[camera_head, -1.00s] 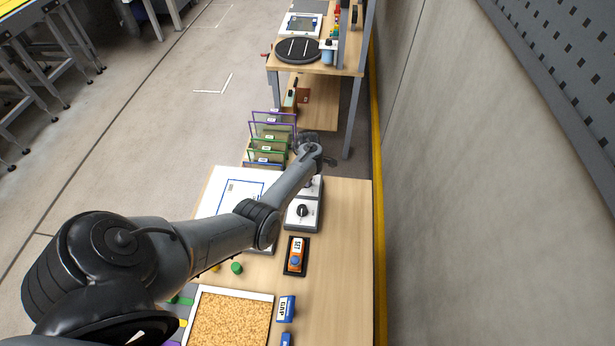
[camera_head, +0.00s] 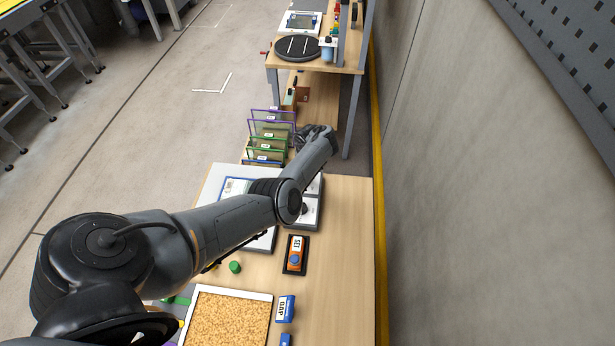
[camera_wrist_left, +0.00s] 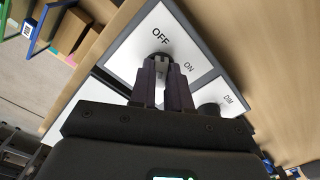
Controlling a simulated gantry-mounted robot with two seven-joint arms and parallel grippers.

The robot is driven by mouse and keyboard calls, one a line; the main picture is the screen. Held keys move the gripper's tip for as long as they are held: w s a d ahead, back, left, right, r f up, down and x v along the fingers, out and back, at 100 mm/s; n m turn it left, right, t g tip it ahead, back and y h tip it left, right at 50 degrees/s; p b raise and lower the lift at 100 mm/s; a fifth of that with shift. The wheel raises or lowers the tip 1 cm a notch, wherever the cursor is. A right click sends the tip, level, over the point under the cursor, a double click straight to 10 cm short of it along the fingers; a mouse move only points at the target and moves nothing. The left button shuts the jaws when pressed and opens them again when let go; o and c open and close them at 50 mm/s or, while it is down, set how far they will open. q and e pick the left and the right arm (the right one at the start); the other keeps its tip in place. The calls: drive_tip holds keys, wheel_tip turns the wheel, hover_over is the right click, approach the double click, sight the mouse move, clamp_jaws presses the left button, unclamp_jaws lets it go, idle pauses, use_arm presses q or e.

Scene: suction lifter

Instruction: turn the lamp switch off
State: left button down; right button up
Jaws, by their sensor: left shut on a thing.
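The lamp switch (camera_wrist_left: 160,57) is a dark round piece on a white panel (camera_wrist_left: 139,46) marked OFF and ON in the left wrist view. It lies just below the word OFF, with ON to its right. My left gripper (camera_wrist_left: 162,72) is shut on the switch, its two dark fingers close together with a pale piece between them. The fingers hide much of the switch, so I cannot tell its exact setting. My right gripper is not in view.
A neighbouring panel marked DIM (camera_wrist_left: 228,99) has a dark knob (camera_wrist_left: 208,109). In the head view an orange device (camera_head: 295,254), a green piece (camera_head: 235,267) and a cork board (camera_head: 228,318) lie nearer. Framed racks (camera_head: 268,140) stand beyond. The table's right side is clear.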

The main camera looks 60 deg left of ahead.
use_arm(q)
drive_tip(key=shift+n+b, duration=0.4)
drive_tip(key=shift+n, duration=0.4)
drive_tip(key=c, duration=1.1)
unclamp_jaws()
drive_tip(key=shift+r, duration=0.15)
drive_tip(key=shift+r+p, duration=2.8)
drive_tip(key=shift+r, duration=2.5)
